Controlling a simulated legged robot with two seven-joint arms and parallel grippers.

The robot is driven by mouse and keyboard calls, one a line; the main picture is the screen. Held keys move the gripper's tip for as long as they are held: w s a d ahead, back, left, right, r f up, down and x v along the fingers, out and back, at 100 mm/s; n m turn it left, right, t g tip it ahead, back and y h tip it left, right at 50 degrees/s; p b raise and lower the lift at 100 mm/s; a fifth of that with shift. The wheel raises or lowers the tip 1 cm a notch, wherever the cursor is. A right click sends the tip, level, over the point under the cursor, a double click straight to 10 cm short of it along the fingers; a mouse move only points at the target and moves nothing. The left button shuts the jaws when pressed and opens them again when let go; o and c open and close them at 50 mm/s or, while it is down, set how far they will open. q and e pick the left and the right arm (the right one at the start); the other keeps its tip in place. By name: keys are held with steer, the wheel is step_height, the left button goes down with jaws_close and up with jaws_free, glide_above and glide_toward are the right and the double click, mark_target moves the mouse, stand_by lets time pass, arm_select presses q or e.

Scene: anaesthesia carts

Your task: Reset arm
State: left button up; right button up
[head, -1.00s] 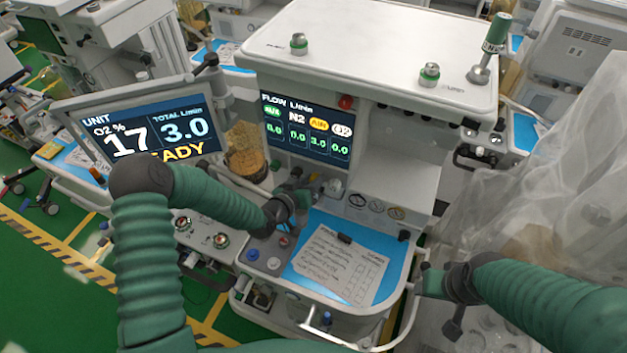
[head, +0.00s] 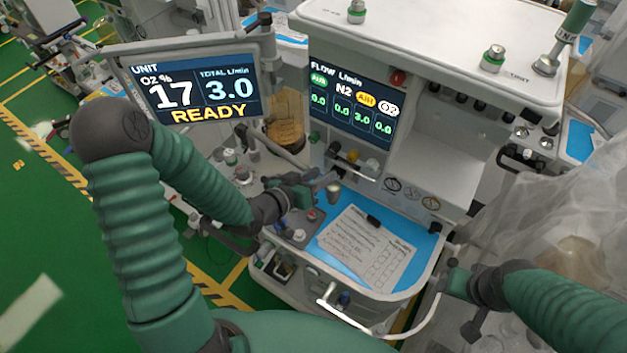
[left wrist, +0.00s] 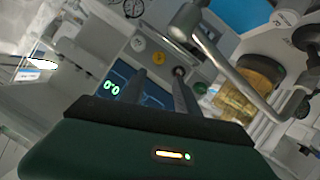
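My left arm comes in from the left, and its gripper (head: 326,182) is over the left side of the cart's worktop, below the flow screen (head: 350,105). In the left wrist view its two fingers (left wrist: 160,82) stand apart with nothing seen between them. My right gripper (head: 449,278) is low at the right, by the curved rail at the worktop's right edge. Its fingers are too small to read, and I cannot tell whether it touches the rail. The unit screen (head: 195,90) shows O2 17, total 3.0 and READY.
The worktop's blue mat (head: 330,240) carries a paper form (head: 366,248) with a black clip. Knobs sit beside my left gripper. A gold canister (head: 285,120) stands behind it. Clear plastic sheeting (head: 540,220) hangs at the right. Green floor (head: 45,240) is open at the left.

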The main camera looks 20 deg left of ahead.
arm_select(q)
steer(key=p+v, duration=0.2)
steer(key=shift+s+a+r, duration=0.1)
steer(key=shift+s+a, duration=0.1)
steer(key=shift+s, duration=0.1)
steer(key=s+a+f+m+g+y+b, duration=0.2)
steer(key=s+a+f+g+y+b, duration=0.15)
steer(key=s+f+g, duration=0.35)
steer(key=s+d+r+n+g+y+b, duration=0.1)
steer(key=s+d+g+b, duration=0.1)
steer(key=s, duration=0.5)
steer(key=shift+r+g+b, duration=0.2)
steer(key=shift+g+b, duration=0.25)
steer(key=shift+g, duration=0.25)
